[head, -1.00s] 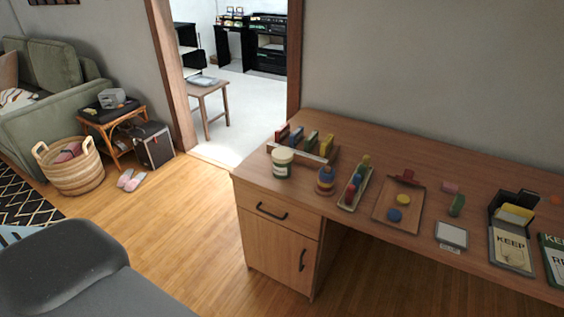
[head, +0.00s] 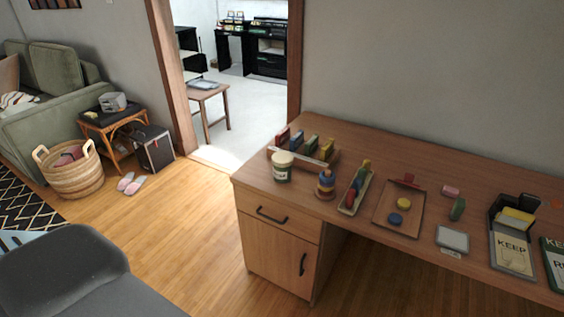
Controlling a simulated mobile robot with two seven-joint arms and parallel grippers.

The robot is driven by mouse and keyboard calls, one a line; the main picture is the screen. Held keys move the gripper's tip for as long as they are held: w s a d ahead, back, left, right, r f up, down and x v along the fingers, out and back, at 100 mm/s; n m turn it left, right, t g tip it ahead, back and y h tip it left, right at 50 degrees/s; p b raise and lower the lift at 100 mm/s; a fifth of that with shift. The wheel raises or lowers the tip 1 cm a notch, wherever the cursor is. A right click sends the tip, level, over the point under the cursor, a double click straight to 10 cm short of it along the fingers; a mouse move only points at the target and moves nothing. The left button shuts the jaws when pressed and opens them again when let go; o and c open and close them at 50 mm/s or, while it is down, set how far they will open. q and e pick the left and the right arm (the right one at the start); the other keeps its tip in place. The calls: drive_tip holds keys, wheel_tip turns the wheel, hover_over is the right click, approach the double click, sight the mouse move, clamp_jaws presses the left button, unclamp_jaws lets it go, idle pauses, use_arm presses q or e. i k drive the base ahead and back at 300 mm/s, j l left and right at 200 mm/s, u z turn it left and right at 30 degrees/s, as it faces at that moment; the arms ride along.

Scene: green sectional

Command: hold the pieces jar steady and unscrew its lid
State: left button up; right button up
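A small jar (head: 281,173) stands upright near the left end of the wooden desk. It has a cream lid (head: 283,158) seated on top and a green band on its body, and looks like the pieces jar. It stands just in front of a wooden rack of coloured blocks. Neither of my grippers is in the head view, and nothing touches the jar.
The desk (head: 336,219) also holds a rack (head: 322,160), a stacked-ring toy (head: 326,186), a tray of coloured pieces (head: 345,207), a board with discs (head: 383,215) and a black bin (head: 503,205). Wooden floor (head: 190,228) lies open left of the desk. A basket (head: 75,182) stands farther left.

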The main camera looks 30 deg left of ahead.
sight(281, 175)
drive_tip(key=i+j, duration=0.15)
drive_tip(key=j, duration=0.2)
drive_tip(key=i+j, duration=0.15)
drive_tip(key=j, duration=0.2)
drive_tip(key=i+j, duration=0.15)
drive_tip(key=j, duration=0.15)
drive_tip(key=i+j, duration=0.2)
drive_tip(key=j, duration=0.15)
drive_tip(key=i+j, duration=0.15)
drive_tip(key=j, duration=0.2)
